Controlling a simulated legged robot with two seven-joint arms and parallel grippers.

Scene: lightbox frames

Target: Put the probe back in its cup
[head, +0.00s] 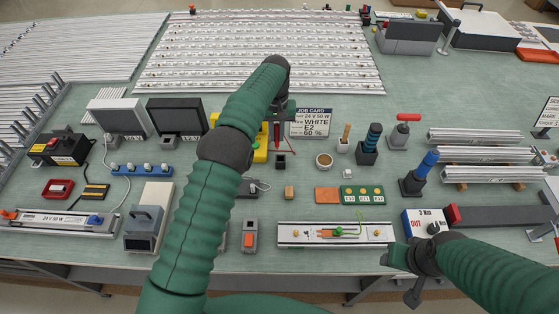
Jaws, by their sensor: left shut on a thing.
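My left gripper (278,117) is partly hidden behind its own wrist, near the middle of the bench. It is shut on the red probe (277,135), which hangs about upright with its tip downward. A small black cup (281,161) stands just below the probe's tip in the picture; I cannot tell the height between them. A yellow-cased device (260,152) stands just left of the probe, partly covered by my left arm. My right gripper (399,262) is at the bench's front edge, away from the probe; its jaw gap is unclear.
A job card (311,122) stands behind the cup on the right. A brown-filled round cup (324,160) and upright tools in holders stand to the right.

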